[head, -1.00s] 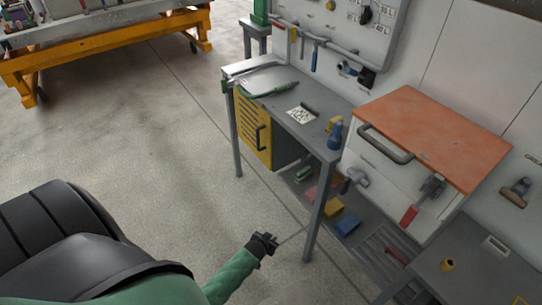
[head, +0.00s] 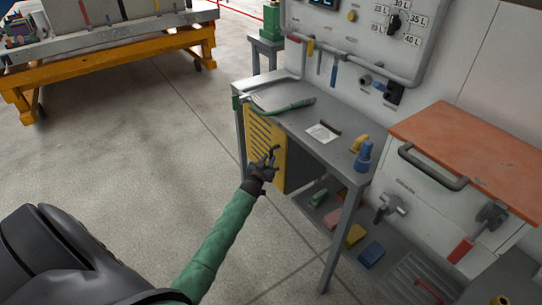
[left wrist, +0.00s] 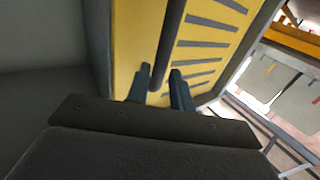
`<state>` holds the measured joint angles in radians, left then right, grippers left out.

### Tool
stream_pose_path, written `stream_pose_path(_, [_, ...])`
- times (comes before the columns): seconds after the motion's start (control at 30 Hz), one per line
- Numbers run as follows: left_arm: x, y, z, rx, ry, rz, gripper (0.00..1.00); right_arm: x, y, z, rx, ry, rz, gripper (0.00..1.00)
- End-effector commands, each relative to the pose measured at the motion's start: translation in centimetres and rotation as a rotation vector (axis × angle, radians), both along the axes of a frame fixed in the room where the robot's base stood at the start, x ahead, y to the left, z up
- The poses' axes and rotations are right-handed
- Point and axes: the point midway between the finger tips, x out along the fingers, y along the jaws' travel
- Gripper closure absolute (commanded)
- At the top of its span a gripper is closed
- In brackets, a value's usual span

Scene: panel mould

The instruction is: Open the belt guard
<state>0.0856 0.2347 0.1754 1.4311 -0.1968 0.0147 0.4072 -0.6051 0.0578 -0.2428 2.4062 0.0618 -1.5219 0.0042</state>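The belt guard (head: 256,130) is a yellow slotted panel under the near side of the grey bench, and it looks closed. In the left wrist view the guard (left wrist: 215,45) fills the upper middle, with its dark bar handle (left wrist: 171,38) running down from the top. My left gripper (head: 269,157) is in front of the guard at the handle, covering much of the handle in the head view. In the left wrist view its fingers (left wrist: 159,76) are apart, with the handle's lower end between them. I cannot tell whether they touch it. My right gripper is not in view.
The grey bench (head: 290,118) carries a green-handled tool, a white card and a blue bottle (head: 363,157). Its front leg (head: 341,240) stands right of the guard. Coloured blocks lie on the lower shelf. The floor (head: 150,150) left of the guard is clear.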

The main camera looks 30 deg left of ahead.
Motion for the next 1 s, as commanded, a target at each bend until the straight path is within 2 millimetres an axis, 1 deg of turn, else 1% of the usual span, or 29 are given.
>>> stream_pose_path(0.03, [0.7,0.1,0.1,0.0,0.001,0.0,0.78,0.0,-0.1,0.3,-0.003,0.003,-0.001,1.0])
stream_pose_path(0.1, [1.5,0.3,0.1,-0.001,0.001,0.0,0.78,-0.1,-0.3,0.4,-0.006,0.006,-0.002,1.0])
stream_pose_path(0.3, [3.0,0.6,0.0,0.001,0.002,0.0,0.78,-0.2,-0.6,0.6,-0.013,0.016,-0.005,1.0])
stream_pose_path(0.43, [3.3,0.7,-0.1,0.001,0.002,0.0,0.78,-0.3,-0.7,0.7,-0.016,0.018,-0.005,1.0])
stream_pose_path(0.67, [3.4,0.7,-0.1,0.001,0.002,0.0,0.78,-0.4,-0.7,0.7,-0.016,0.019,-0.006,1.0])
stream_pose_path(0.7, [3.4,0.7,-0.1,0.001,0.002,0.0,0.79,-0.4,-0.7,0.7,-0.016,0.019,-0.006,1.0])
stream_pose_path(0.77, [3.4,0.7,-0.1,0.001,0.002,0.0,0.91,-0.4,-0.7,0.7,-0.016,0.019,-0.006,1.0])
stream_pose_path(0.8, [3.4,0.7,-0.1,0.001,0.002,0.0,0.99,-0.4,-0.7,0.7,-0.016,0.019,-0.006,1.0])
stream_pose_path(1.0, [3.4,0.7,-0.1,0.001,0.002,0.0,1.0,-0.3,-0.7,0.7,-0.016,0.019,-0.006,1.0])
